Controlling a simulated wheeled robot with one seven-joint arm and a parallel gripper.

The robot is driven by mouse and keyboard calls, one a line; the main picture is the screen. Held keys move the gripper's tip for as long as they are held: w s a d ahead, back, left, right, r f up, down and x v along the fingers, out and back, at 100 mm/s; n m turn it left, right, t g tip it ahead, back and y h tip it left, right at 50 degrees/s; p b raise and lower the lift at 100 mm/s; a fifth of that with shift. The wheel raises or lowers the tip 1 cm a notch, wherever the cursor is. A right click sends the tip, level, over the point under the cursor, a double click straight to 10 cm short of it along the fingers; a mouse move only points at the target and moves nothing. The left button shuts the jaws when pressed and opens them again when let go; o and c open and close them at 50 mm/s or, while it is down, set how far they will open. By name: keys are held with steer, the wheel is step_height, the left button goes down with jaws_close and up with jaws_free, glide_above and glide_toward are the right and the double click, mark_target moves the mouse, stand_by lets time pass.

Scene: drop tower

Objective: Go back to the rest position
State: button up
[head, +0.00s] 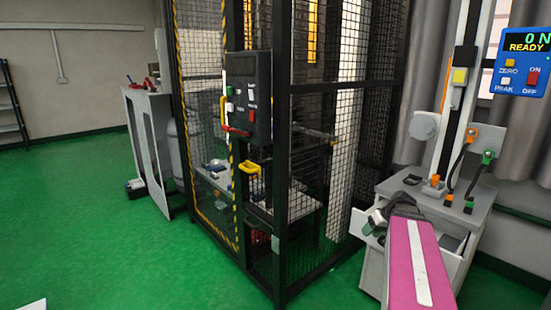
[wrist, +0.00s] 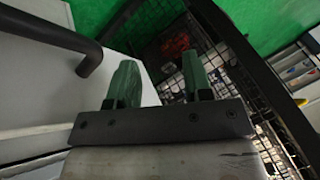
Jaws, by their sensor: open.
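My gripper (head: 374,222) shows in the head view at the right, at the end of my pink arm link, near the open drawer of a grey cabinet. In the wrist view my gripper (wrist: 160,88) has two green fingers spread apart with nothing between them. A dark bar handle (wrist: 92,58) on a pale front lies to the left of the fingers in the wrist view. I cannot tell whether a finger touches it.
The black mesh cage (head: 285,150) of the drop tower stands left of my gripper, with a dark control box (head: 248,98). The grey cabinet (head: 470,215) has an open drawer (head: 452,243). A blue display (head: 522,62) reads "0 N READY". Green floor (head: 110,240) is clear at left.

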steer(key=s+a+f+m+g+h, duration=0.1)
steer(key=s+a+f+h, duration=0.1)
steer(key=a+f, duration=0.4)
steer(key=s+a+f+m+g+h, duration=0.1)
steer(key=s+a+f, duration=0.4)
steer(key=a, duration=0.7)
steer(key=shift+s+f+m+g+h, duration=0.2)
steer(key=shift+f+m+g+h, duration=0.3)
steer(key=shift+h, duration=0.6)
